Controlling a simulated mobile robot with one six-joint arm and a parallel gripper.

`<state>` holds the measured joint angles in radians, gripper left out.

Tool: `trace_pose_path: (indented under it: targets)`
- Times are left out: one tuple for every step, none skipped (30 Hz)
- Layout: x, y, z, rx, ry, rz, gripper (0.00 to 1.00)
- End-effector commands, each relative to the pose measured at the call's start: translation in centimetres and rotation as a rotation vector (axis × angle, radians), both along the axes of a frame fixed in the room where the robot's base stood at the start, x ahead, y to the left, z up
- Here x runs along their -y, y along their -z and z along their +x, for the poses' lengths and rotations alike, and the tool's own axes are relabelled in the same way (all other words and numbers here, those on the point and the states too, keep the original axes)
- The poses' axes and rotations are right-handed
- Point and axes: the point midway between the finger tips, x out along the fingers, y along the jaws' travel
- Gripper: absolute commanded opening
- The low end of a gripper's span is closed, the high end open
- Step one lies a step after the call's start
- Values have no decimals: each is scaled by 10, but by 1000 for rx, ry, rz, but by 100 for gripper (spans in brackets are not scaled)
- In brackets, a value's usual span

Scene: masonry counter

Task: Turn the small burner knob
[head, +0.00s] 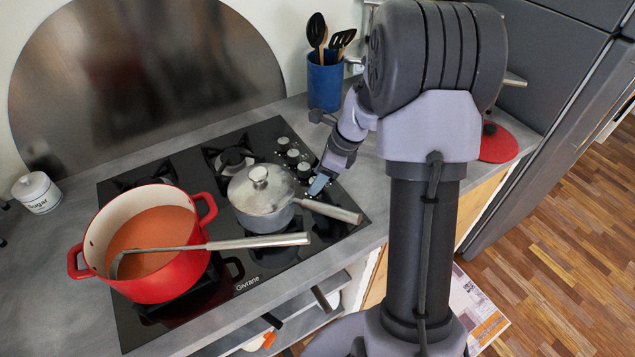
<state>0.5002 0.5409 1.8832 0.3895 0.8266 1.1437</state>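The black gas cooktop (337,232) is set into the grey counter. A row of silver knobs runs along its right side; a far knob (283,142), a middle knob (293,155) and a nearer knob (304,168) show. I cannot tell which one belongs to the small burner. My gripper (319,186) points down at the near end of the row, beside the lidded saucepan. Its bluish fingertips are close to the cooktop and may hide another knob. I cannot see whether they are open, shut or touching anything.
The grey lidded saucepan (262,200) has its handle reaching right, just below my gripper. A red pot (180,275) with soup and a ladle (230,243) stands at the left. A blue utensil holder (325,82) stands behind. A sugar jar (37,193) is far left.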

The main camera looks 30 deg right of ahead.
Motion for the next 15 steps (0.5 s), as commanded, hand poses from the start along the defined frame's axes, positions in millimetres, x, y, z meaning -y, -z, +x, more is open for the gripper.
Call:
trace_pose_path:
  targets:
    - [-1, 4, 1, 0, -1, 0, 53]
    - [-2, 5, 2, 1, -1, -1, 53]
    - [-2, 6, 2, 1, -1, -1, 53]
    - [-2, 6, 2, 1, -1, -1, 53]
    - [-2, 6, 2, 1, -1, -1, 53]
    - [-2, 5, 2, 2, -1, -2, 53]
    - [-2, 5, 2, 1, -1, -1, 53]
    - [-2, 5, 2, 1, -1, -1, 53]
    - [-2, 5, 2, 1, -1, -1, 53]
    - [-2, 5, 2, 1, -1, -1, 51]
    - [-2, 5, 2, 1, -1, -1, 45]
    - [-2, 5, 2, 1, -1, -1, 37]
    - [-2, 5, 2, 1, -1, -1, 31]
    - [-2, 5, 2, 1, -1, -1, 25]
    - [-2, 5, 2, 1, -1, -1, 18]
